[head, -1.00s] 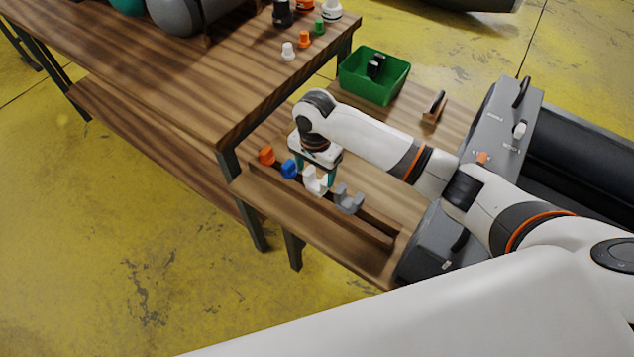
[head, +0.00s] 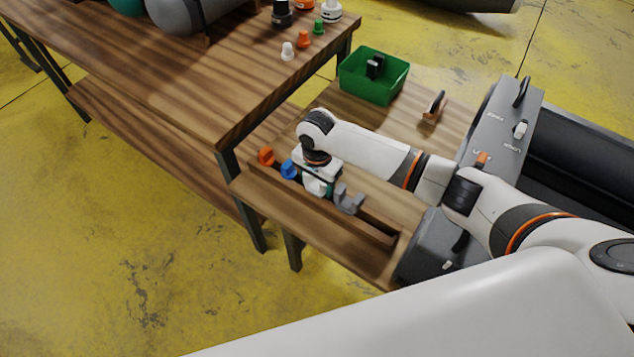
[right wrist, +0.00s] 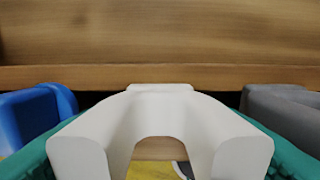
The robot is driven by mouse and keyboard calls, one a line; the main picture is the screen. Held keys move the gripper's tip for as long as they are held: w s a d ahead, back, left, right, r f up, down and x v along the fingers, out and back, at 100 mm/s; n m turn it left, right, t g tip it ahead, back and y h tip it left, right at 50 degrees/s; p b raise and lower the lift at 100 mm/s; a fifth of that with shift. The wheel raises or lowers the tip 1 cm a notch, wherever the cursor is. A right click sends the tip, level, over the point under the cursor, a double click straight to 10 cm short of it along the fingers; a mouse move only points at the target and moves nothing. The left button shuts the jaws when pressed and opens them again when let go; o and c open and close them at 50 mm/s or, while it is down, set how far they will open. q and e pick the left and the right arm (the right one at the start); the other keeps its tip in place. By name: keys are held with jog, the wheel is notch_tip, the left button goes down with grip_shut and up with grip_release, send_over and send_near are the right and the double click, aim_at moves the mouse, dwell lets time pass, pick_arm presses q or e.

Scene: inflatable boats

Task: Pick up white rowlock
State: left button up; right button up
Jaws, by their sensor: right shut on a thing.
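The white rowlock (right wrist: 165,104) fills the middle of the right wrist view, with its U-shaped arms toward the camera. The teal fingers of my right gripper (head: 319,188) are on both sides of it, shut on it. In the head view the hand hides most of the rowlock. It is still in the row at the wooden rack, between the blue rowlock (head: 289,169) and the grey rowlock (head: 348,201). My left gripper is not in view.
An orange rowlock (head: 266,156) stands at the row's left end. A green bin (head: 372,89) with a black item sits behind, near a small wooden block with a dark top (head: 434,106). The higher wooden table (head: 190,85) is left.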

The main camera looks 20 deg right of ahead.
aim_at(317, 186)
notch_tip(317, 186, up, 11)
jog(key=p, duration=0.3)
jog(key=shift+p, duration=0.35)
